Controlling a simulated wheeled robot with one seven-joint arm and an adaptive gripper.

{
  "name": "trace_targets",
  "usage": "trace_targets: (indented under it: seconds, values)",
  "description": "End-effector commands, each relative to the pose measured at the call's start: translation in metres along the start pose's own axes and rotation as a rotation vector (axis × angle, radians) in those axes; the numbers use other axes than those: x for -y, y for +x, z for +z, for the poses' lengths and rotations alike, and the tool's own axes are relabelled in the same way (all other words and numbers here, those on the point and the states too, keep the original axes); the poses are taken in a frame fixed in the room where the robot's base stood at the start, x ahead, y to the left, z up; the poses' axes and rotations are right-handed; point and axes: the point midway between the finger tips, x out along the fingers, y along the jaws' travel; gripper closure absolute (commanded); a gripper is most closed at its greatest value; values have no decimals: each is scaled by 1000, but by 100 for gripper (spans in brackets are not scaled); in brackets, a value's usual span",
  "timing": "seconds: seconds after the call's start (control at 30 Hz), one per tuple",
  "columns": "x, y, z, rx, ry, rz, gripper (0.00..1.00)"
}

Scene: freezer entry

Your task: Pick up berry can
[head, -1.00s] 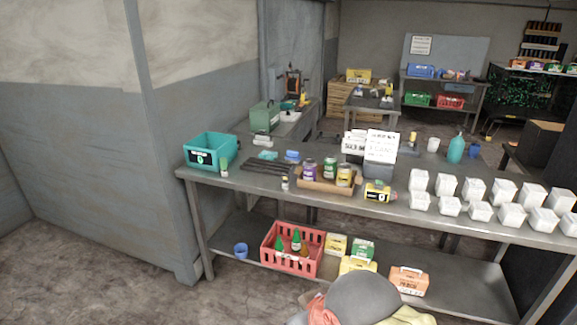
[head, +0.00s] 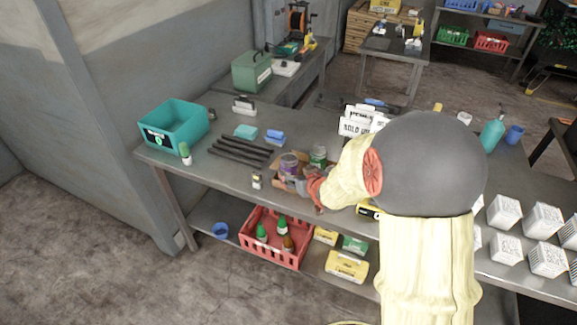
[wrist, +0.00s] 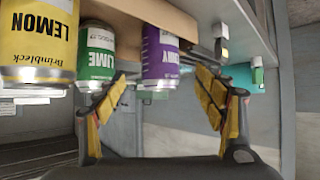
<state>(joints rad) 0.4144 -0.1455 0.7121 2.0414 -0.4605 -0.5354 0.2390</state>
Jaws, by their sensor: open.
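The purple can, most likely the berry can, stands in a cardboard tray on the metal table. It shows in the head view (head: 288,162) and in the wrist view (wrist: 160,52), where its label is only partly readable. The green lime can (wrist: 99,58) stands beside it, and the yellow lemon can (wrist: 38,45) is farther left in the wrist view, which looks upside down. My gripper (wrist: 160,78) is open, with the purple can lying between and beyond its fingertips. My arm hides the lemon can in the head view.
A teal bin (head: 172,124), black bars (head: 240,150) and a small bottle (head: 257,181) are left of the tray. White boxes (head: 504,211) fill the table's right side. A red crate (head: 277,242) sits on the lower shelf.

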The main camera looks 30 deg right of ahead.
Motion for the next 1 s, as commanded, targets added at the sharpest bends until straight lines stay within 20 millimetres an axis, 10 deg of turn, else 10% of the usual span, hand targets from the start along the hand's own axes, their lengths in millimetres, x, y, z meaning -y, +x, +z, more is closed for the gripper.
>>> trace_targets:
  seconds: [1.0]
  values:
    - [4, 87, 4, -33, 14, -22, 29]
